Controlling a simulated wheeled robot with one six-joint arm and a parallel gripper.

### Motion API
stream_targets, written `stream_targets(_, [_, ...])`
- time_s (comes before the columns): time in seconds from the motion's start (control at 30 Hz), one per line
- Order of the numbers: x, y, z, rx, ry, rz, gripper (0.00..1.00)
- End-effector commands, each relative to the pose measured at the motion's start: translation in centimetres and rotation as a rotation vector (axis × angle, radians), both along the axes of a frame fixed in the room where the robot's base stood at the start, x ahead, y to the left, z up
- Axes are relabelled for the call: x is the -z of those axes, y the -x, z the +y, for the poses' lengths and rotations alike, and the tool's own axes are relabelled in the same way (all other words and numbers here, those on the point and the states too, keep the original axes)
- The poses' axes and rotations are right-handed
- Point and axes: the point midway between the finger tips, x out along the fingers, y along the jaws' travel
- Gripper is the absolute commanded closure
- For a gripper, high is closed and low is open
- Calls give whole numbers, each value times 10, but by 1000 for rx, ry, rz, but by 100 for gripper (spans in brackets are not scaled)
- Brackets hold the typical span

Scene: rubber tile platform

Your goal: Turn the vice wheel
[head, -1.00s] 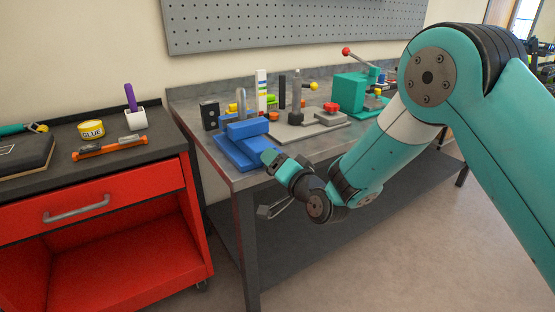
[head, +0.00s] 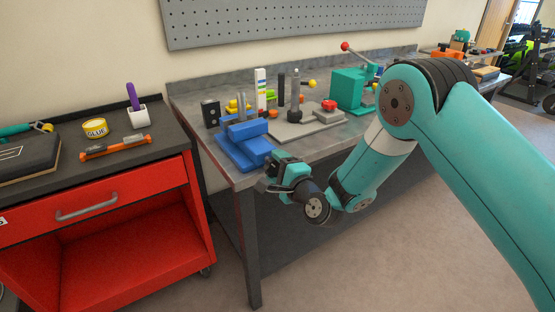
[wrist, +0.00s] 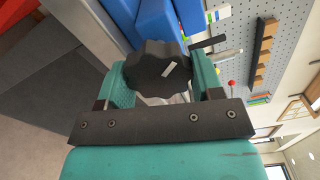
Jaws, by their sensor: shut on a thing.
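The blue vice (head: 240,150) stands at the near left corner of the grey workbench. Its blue body also fills the top of the wrist view (wrist: 160,22). The vice wheel (wrist: 155,68) is a black lobed knob with a pale mark on its face. My gripper (wrist: 162,72) is shut on the wheel, with one teal finger on each side of it. In the head view my gripper (head: 272,165) is at the front end of the vice and hides the wheel.
The grey workbench (head: 225,172) holds a grey fixture plate (head: 310,128) and a teal press (head: 350,90) right of the vice. A red cabinet (head: 120,195) with a glue pot (head: 95,128) stands left. The floor before the bench is clear.

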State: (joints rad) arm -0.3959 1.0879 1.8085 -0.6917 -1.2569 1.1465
Motion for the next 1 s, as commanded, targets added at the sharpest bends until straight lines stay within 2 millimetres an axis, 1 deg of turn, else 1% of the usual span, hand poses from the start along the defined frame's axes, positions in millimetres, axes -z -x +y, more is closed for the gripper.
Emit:
stream_targets(0.03, [-2, 0, -1, 3, -33, 24, 64])
stream_targets(0.2, [-1, 0, -1, 3, -156, 107, 64])
stream_targets(0.5, [1, 0, 0, 3, -316, 215, 64])
stream_targets(0.73, [2, 0, 0, 3, -377, 256, 64])
stream_targets(1.0, [3, 0, 0, 3, -397, 269, 64])
